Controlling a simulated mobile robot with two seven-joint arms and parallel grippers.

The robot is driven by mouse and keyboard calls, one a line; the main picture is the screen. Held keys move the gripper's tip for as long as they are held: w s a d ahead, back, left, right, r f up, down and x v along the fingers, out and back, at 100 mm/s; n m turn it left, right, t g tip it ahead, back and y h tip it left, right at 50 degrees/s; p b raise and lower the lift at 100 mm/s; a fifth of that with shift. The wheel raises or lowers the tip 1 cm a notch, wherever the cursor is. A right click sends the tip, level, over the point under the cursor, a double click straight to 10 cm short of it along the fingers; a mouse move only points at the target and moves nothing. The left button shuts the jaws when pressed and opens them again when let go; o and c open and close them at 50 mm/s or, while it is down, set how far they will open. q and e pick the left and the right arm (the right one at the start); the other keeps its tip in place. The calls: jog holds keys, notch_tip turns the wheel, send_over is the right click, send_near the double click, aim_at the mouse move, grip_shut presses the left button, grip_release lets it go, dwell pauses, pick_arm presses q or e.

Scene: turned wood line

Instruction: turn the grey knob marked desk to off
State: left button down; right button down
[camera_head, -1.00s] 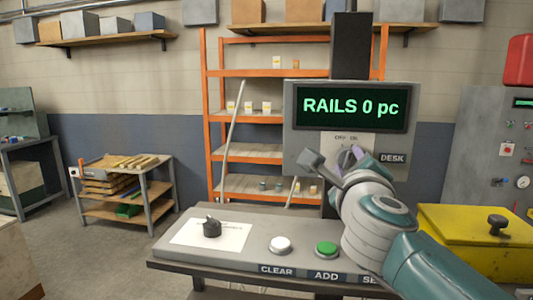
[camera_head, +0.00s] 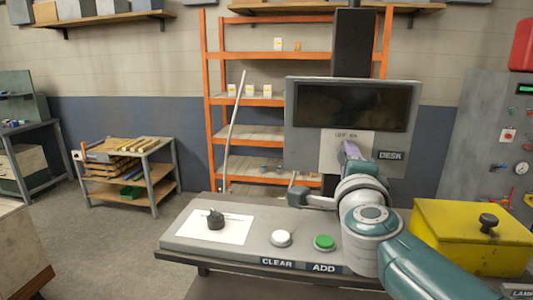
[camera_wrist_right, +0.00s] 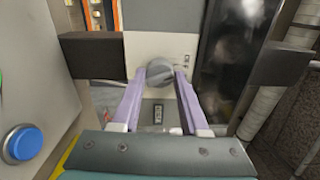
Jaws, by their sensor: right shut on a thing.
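The grey knob (camera_wrist_right: 159,73) sits on a pale plate on the front of the display box, beside the DESK label (camera_head: 391,155). Small OFF and ON marks stand above it in the head view. My right gripper (camera_head: 349,150) is at the knob and hides most of it there. In the right wrist view its two lilac fingers (camera_wrist_right: 160,76) are closed on the knob's sides. The knob's ridge looks slanted in that view; which mark it points at I cannot tell. The display screen (camera_head: 351,107) is dark. My left gripper is not in view.
The sloping console (camera_head: 185,238) below carries a white button (camera_head: 281,238), a green button (camera_head: 324,242) and a black knobbed piece (camera_head: 215,220) on white paper. A yellow box (camera_head: 455,260) stands close right of my arm. Orange shelving (camera_head: 208,110) is behind.

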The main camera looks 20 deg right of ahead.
dwell(0.4)
jog(key=shift+c, duration=2.1)
grip_release()
jog(key=shift+s+a, duration=0.1)
jog(key=v, duration=0.9)
jog(key=shift+s, duration=0.35)
jog(key=shift+a, duration=0.15)
